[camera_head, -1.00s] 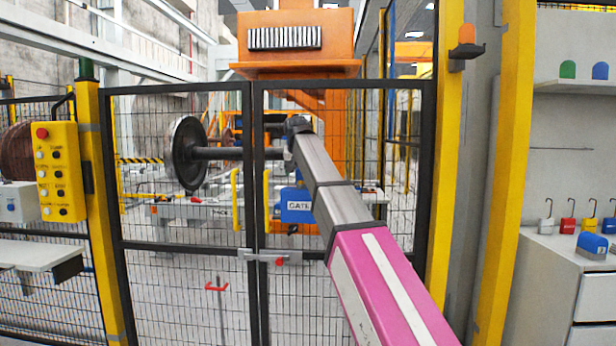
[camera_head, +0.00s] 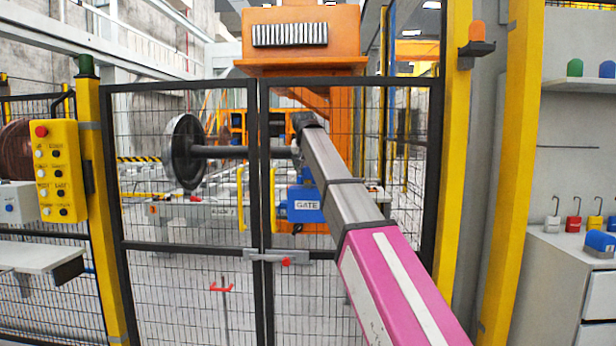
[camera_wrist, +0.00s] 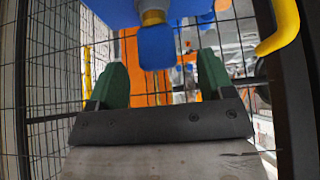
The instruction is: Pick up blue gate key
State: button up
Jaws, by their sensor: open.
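The blue gate key (camera_wrist: 157,47) shows in the wrist view as a blue grip hanging below a brass collar (camera_wrist: 152,16) on a blue box at the top edge. My gripper (camera_wrist: 162,70) is open, with one green finger on each side of the key's lower end. Gaps show between the key and both fingers; whether the key is fully between them in depth is unclear. In the head view, a blue box labelled GATE (camera_head: 306,205) is by the fence gate, left of my arm. My fingers and the key cannot be made out there.
A black mesh gate (camera_head: 190,247) with a latch (camera_head: 275,256) stands ahead. A yellow bar (camera_wrist: 280,28) is close on the wrist view's right. A yellow control box (camera_head: 58,170) is at left; a white cabinet (camera_head: 560,285) with small coloured locks is at right.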

aim_at(308, 180)
jog(key=x, duration=0.4)
jog(key=shift+w+d, duration=0.1)
jog(key=shift+d, duration=0.05)
jog(key=c, duration=1)
jog(key=shift+r, duration=0.1)
